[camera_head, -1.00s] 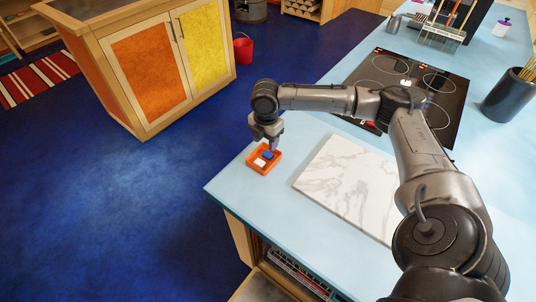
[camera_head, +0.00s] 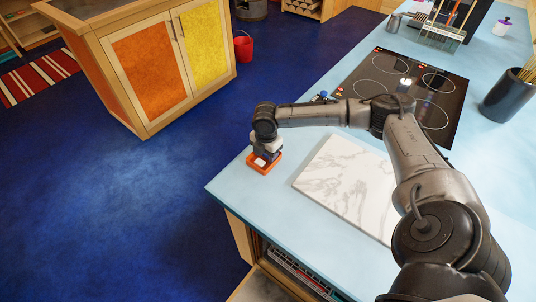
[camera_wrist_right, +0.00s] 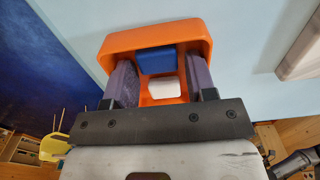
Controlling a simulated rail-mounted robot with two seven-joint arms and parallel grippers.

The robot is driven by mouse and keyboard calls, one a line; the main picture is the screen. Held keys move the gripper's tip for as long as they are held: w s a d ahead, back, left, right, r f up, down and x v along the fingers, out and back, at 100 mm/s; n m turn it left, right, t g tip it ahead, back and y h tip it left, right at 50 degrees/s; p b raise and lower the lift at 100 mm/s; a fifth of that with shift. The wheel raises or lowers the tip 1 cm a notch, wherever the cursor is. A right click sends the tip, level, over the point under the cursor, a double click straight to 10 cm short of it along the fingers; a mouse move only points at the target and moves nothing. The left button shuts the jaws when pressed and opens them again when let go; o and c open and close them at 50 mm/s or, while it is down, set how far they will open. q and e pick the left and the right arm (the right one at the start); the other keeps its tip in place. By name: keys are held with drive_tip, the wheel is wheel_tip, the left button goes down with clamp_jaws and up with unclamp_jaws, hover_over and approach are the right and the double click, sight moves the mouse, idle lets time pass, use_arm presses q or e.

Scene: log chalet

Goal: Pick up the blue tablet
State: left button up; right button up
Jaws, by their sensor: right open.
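The blue tablet (camera_wrist_right: 156,60) lies in a small orange tray (camera_wrist_right: 116,43), next to a white tablet (camera_wrist_right: 164,88). In the head view the orange tray (camera_head: 252,164) sits near the counter's left corner with the white tablet (camera_head: 260,162) showing, and my gripper hides the blue one. My right gripper (camera_wrist_right: 160,80) is open and points down at the tray. In the right wrist view its two fingers stand apart, on either side of the tablets; I cannot tell whether they touch anything. My left gripper is not in view.
A white marble board (camera_head: 345,185) lies on the light blue counter (camera_head: 235,195) right of the tray. A black cooktop (camera_head: 440,90) and a dark utensil pot (camera_head: 506,97) are farther back. The counter edge drops to a blue floor close left of the tray.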

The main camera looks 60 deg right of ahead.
drive_tip(key=shift+c, duration=0.5)
drive_tip(key=c, duration=0.6)
drive_tip(key=shift+r, duration=0.1)
